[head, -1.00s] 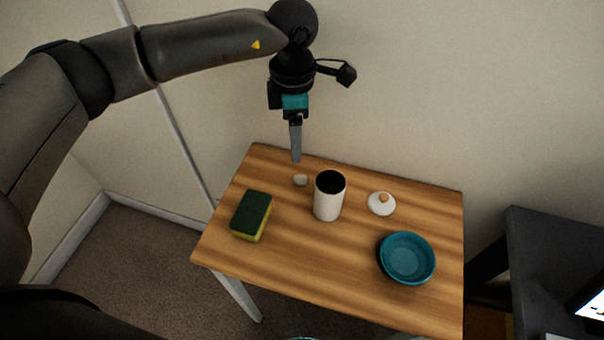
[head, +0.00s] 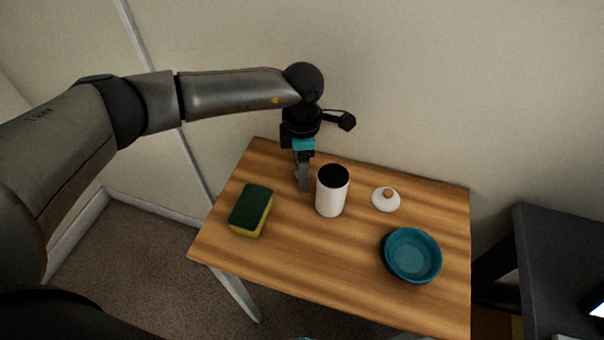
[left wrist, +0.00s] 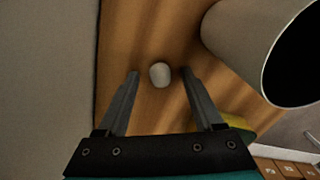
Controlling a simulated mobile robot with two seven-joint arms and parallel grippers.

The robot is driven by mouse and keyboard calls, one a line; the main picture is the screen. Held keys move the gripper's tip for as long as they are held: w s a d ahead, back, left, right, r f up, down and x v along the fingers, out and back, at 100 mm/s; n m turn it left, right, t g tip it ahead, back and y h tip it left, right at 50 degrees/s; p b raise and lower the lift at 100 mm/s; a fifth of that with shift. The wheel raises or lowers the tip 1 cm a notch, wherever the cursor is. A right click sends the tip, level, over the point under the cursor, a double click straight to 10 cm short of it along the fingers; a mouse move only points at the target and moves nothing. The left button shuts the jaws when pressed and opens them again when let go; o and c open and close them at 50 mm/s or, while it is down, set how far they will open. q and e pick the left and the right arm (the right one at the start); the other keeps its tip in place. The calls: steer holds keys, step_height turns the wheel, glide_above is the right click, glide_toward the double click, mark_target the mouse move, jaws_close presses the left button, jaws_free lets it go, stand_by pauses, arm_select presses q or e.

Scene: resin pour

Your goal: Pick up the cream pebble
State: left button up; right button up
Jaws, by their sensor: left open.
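The cream pebble (left wrist: 159,74) shows in the left wrist view as a small pale rounded lump on the wooden table. It lies between the two fingertips of my left gripper (left wrist: 158,75), with a gap on each side. In the head view my left gripper (head: 303,186) points down at the table's back left, beside the white canister, and hides the pebble. The gripper is open and empty.
A white canister (head: 330,197) with a dark open top stands close right of my left gripper. A green and yellow sponge (head: 251,211) lies front left. A white lid (head: 386,201) and teal bowl (head: 412,257) are at the right. The wooden table's (head: 310,270) front middle is clear.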

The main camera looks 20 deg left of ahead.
arm_select(q)
steer(key=shift+c, duration=0.3)
jaws_close()
stand_by(0.3)
